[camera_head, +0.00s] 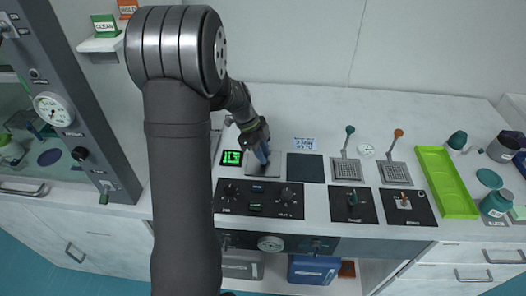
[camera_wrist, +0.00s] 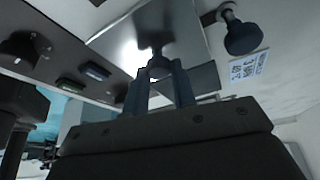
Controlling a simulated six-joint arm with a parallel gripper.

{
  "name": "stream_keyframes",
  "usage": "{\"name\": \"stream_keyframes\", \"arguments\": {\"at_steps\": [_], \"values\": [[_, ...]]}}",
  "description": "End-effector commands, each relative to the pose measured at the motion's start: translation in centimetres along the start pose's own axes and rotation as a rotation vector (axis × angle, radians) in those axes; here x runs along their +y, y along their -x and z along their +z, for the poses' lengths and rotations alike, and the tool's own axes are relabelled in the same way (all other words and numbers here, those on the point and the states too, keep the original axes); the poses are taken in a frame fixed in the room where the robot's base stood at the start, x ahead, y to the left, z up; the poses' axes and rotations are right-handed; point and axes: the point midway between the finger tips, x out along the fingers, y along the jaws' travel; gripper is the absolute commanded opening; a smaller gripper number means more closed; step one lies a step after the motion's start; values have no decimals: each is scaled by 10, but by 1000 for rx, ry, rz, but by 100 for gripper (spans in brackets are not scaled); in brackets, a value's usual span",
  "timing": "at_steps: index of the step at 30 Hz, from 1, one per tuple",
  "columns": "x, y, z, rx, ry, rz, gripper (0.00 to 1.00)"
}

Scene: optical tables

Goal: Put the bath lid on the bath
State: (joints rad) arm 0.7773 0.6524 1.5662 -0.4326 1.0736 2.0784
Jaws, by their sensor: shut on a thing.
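The bath lid (camera_wrist: 120,38) is a shiny square metal plate with a small dark knob in the wrist view. My gripper (camera_wrist: 160,85) is shut on this knob, one finger on each side. In the head view my gripper (camera_head: 263,158) is low over the counter, and the lid (camera_head: 270,172) shows as a grey plate beneath it, partly hidden. A dark square (camera_head: 305,168) lies just right of the lid; I cannot tell whether it is the bath opening. Whether the lid touches the surface below is also unclear.
A green display (camera_head: 232,158) is left of the lid, and a knob panel (camera_head: 258,199) is in front. A label card (camera_head: 303,144) lies behind the dark square. Two grey grid plates (camera_head: 346,169) with upright handles and a green tray (camera_head: 446,183) stand to the right.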

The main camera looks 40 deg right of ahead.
Motion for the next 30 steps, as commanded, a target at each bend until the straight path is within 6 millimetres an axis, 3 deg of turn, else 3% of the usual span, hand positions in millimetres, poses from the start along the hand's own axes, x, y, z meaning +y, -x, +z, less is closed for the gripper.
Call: {"name": "stream_keyframes", "arguments": {"at_steps": [8,9,12,23,30], "values": [[0,-5,2,0,0,0,0],[0,-5,2,0,0,-1,30],[0,-5,2,0,0,-1,50],[0,-1,2,0,0,-1,50],[-1,40,2,-1,0,-5,50]]}}
